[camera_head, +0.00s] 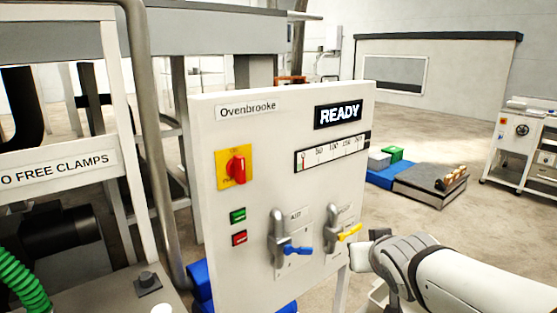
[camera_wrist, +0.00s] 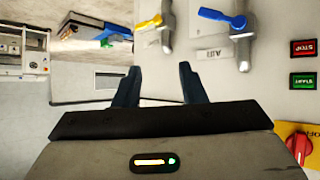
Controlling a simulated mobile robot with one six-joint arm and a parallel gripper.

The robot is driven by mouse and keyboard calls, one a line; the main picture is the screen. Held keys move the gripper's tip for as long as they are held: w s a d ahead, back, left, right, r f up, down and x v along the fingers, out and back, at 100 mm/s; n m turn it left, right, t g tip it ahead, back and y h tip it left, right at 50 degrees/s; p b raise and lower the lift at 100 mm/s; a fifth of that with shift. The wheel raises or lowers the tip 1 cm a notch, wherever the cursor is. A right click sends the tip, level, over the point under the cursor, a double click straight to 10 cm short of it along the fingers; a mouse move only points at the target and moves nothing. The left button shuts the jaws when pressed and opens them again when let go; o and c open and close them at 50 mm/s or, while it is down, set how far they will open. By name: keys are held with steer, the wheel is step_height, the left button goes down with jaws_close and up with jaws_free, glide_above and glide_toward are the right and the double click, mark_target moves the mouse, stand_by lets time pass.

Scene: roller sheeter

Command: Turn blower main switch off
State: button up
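The panel labelled Ovenbrooke (camera_head: 248,108) stands in the middle of the head view. The switch also shows, partly cut off, at the lower right edge of the wrist view (camera_wrist: 298,147). My gripper (camera_wrist: 158,82) is open and empty in the wrist view, its fingers apart, away from the switch. In the head view my arm comes in from the right, ending near the panel's lower right edge; the fingers are not clear there.
Below the switch are a green button (camera_head: 238,216) and a red button (camera_head: 239,238). Valves with a blue lever (camera_head: 297,250) and a yellow lever (camera_head: 349,232) stick out of the panel. A READY display (camera_head: 339,115) is lit. A grey pipe (camera_head: 150,140) rises left of the panel.

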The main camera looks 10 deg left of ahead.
steer(key=w+a+r+n+t+y, duration=0.25)
steer(key=a+r+y, duration=0.25)
steer(key=a+r, duration=0.4)
steer(key=n+g+y+p, duration=0.2)
steer(key=n+y, duration=0.3)
steer(key=y, duration=0.2)
glide_toward(243, 165)
steer(key=a, duration=0.1)
steer(key=x, duration=0.8)
steer(key=shift+w+d+p, duration=0.15)
steer(key=shift+d+p, duration=0.05)
steer(key=shift+p, duration=0.1)
steer(key=shift+c, duration=0.3)
jaws_close()
